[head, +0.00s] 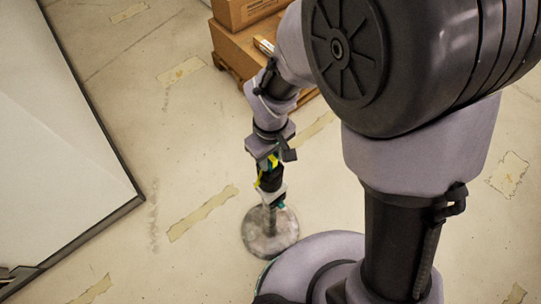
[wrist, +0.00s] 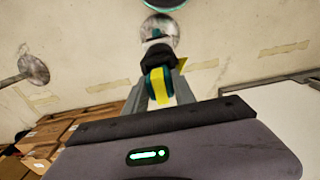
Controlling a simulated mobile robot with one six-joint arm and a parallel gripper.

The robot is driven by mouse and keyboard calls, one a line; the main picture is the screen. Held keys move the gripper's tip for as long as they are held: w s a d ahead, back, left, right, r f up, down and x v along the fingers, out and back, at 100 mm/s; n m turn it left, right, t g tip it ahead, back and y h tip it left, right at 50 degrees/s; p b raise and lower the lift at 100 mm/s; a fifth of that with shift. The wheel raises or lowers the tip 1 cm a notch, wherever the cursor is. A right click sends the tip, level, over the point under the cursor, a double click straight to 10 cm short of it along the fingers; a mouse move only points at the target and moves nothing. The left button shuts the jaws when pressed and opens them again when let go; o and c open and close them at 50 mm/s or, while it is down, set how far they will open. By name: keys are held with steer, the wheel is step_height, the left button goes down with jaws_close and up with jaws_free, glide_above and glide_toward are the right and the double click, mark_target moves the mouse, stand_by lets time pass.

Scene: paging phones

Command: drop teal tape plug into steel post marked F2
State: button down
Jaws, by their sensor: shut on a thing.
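My gripper (head: 268,188) points down at the end of my arm, just above a steel post (head: 271,221) on a round grey base. In the wrist view its black fingertips (wrist: 157,60) are closed together. A teal piece with a yellow band (wrist: 157,88) shows between the fingers. A small teal part (head: 281,204) shows just below the fingertips; it also shows in the wrist view, in front of the post's round base (wrist: 165,42). I take it as the held teal tape plug, mostly hidden by the fingers. I cannot tell whether it touches the post. No F2 mark is legible.
Another steel post with a round base (wrist: 34,69) stands at the left in the wrist view. Cardboard boxes (head: 243,62) sit on a pallet at the back. A large white dark-edged panel (head: 60,150) lies at the left. The floor between has worn tape strips and is clear.

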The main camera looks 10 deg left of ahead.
steer(key=shift+f, duration=0.25)
steer(key=shift+r, duration=0.1)
steer(key=shift+r+p, duration=0.55)
steer(key=shift+r, duration=0.25)
steer(key=shift+f+b, duration=0.8)
steer(key=shift+f, duration=0.1)
stand_by(0.5)
steer(key=shift+r, duration=0.15)
steer(key=shift+r+p, duration=0.7)
steer(key=shift+r, duration=0.05)
steer(key=shift+f+b, duration=0.75)
steer(key=shift+f, duration=0.15)
